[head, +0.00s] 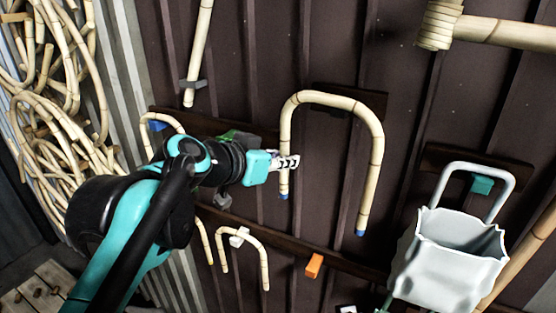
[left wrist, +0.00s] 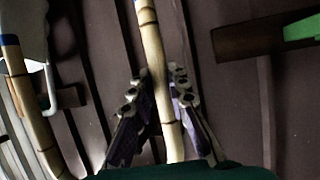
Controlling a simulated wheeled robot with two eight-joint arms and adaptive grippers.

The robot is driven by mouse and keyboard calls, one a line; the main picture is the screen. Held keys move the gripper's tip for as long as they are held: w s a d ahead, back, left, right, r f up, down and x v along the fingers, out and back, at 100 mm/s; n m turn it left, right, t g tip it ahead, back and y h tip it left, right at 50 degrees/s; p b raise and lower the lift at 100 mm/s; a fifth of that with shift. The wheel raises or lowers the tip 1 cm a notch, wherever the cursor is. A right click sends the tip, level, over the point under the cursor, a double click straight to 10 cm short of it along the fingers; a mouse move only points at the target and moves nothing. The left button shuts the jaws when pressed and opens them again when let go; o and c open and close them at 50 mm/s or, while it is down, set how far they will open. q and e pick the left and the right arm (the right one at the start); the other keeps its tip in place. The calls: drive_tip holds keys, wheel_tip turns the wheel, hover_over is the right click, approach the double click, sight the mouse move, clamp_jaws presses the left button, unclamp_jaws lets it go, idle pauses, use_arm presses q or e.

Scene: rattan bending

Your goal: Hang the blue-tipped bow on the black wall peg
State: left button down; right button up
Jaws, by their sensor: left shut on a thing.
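The blue-tipped bow (head: 372,124) is an upside-down U of pale rattan, upright in front of the dark wall, with blue ends pointing down. My left gripper (head: 290,162) is shut on its left leg, a little above that leg's tip. In the left wrist view the leg (left wrist: 153,55) runs between the two fingers (left wrist: 150,108), and the other leg (left wrist: 30,105) with its blue end shows at the left. A dark board (head: 350,92) lies behind the bow's arch. I cannot make out a black peg on it.
An orange peg (head: 314,266) sits on the lower board. A small bow (head: 262,252) hangs on a white peg (head: 240,237). At right, a pale container (head: 450,262) hangs by its handle at a teal peg (head: 482,185). Rattan coils (head: 62,135) fill the left side.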

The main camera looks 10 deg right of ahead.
use_arm(q)
drive_tip(key=shift+w+d+f+b, duration=0.1)
drive_tip(key=shift+w+d+f, duration=0.15)
drive_tip(key=shift+w+d, duration=0.75)
drive_tip(key=shift+w+d+f+b, duration=0.2)
drive_tip(key=shift+w+d, duration=0.35)
drive_tip(key=shift+w, duration=0.8)
drive_tip(key=shift+w+d+f+b, duration=0.1)
drive_tip(key=shift+w+d+f, duration=0.2)
drive_tip(key=shift+w+d, duration=0.7)
drive_tip(key=shift+w+a, duration=0.15)
drive_tip(key=c, duration=1.4)
unclamp_jaws()
